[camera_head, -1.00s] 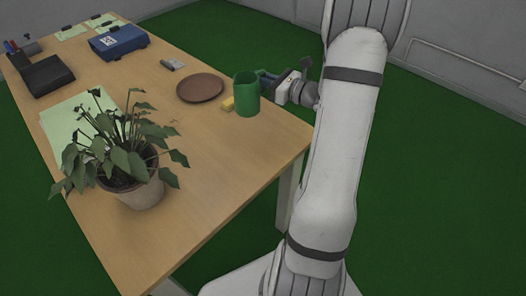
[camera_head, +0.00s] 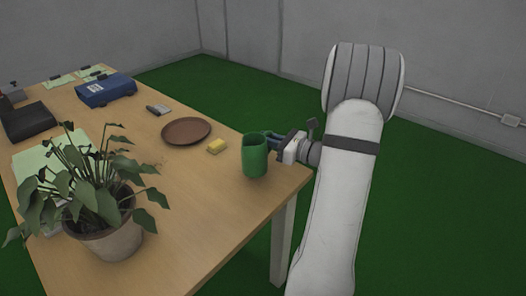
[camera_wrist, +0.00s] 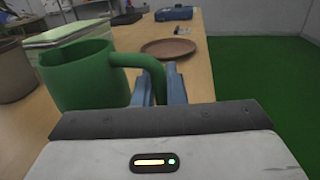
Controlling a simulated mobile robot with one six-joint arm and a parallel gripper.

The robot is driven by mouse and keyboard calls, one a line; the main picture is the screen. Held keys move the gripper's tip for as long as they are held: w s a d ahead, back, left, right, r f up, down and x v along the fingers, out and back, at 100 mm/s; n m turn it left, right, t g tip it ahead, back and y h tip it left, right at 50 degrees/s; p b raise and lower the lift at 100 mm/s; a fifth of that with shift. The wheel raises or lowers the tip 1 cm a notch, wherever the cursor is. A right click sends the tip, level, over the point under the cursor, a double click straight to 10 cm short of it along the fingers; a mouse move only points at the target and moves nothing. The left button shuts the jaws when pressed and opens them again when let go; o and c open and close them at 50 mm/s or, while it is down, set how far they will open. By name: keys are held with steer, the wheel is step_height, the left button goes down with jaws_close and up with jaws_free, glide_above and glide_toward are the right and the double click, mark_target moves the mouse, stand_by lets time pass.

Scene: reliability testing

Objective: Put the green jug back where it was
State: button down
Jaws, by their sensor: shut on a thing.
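The green jug (camera_head: 255,158) is upright at the near right corner of the wooden table. In the wrist view the jug (camera_wrist: 84,78) is large at the left, with its handle between the blue fingers. My gripper (camera_head: 274,143) is shut on the jug's handle from the right side; it also shows in the wrist view (camera_wrist: 158,92). The jug's base looks close to the tabletop, but I cannot tell whether it touches.
A potted plant (camera_head: 104,232) stands at the table's near left. A blue case (camera_head: 105,90) and a black device (camera_head: 31,120) are farther back. Bare tabletop (camera_head: 200,200) lies between plant and jug.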

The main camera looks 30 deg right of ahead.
steer(key=shift+f, duration=1.5)
steer(key=shift+b, duration=0.3)
steer(key=shift+f, duration=0.2)
steer(key=c, duration=1.5)
jaws_free()
steer(key=shift+r, duration=0.1)
steer(key=shift+r, duration=0.2)
steer(key=p+v, duration=0.1)
steer(key=v, duration=1.1)
steer(key=shift+f, duration=0.1)
